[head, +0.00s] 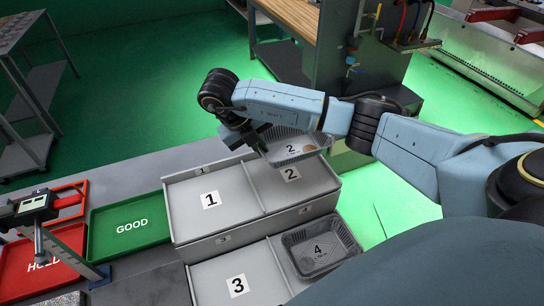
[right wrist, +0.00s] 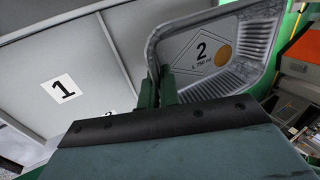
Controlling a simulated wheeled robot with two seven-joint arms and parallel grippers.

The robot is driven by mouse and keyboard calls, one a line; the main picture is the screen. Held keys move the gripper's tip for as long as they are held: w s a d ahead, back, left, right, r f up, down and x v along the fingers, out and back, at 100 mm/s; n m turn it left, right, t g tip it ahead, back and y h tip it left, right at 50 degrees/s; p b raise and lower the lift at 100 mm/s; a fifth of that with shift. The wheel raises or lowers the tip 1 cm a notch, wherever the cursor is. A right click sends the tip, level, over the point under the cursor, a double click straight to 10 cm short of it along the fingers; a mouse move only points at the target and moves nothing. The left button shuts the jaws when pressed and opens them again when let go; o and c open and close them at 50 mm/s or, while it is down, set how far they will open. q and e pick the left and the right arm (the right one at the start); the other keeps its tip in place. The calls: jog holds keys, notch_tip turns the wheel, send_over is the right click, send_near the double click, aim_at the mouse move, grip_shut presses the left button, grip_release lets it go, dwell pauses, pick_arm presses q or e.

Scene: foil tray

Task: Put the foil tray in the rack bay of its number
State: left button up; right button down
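A grey foil tray marked 2 (head: 283,157) hangs tilted over the far right part of the rack, above the bay marked 2 (head: 310,184). My right gripper (head: 258,143) is shut on the tray's left rim. In the right wrist view the gripper's fingers (right wrist: 158,90) meet the rim of the tray (right wrist: 232,68), whose floor shows the 2 and a round brown spot. The rack bay marked 1 (head: 195,222) is empty and lies to the left of bay 2. My left gripper is not in view.
The nearer rack step has an empty bay marked 3 (head: 225,272) and a bay with a grey tray marked 4 (head: 318,248). Left of the rack lie a green GOOD tray (head: 97,252) and a red HOLD tray (head: 25,292).

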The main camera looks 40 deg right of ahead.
jog(key=f, duration=0.1)
jog(key=f+b, duration=0.1)
jog(key=f, duration=0.3)
jog(key=shift+s, duration=0.4)
notch_tip(320, 180, down, 4)
jog(key=shift+w+f, duration=0.1)
jog(key=shift+f+b, duration=0.2)
jog(key=shift+b, duration=0.1)
jog(key=c, duration=1.6)
grip_release()
jog(key=shift+c, duration=0.2)
jog(key=shift+r, duration=0.1)
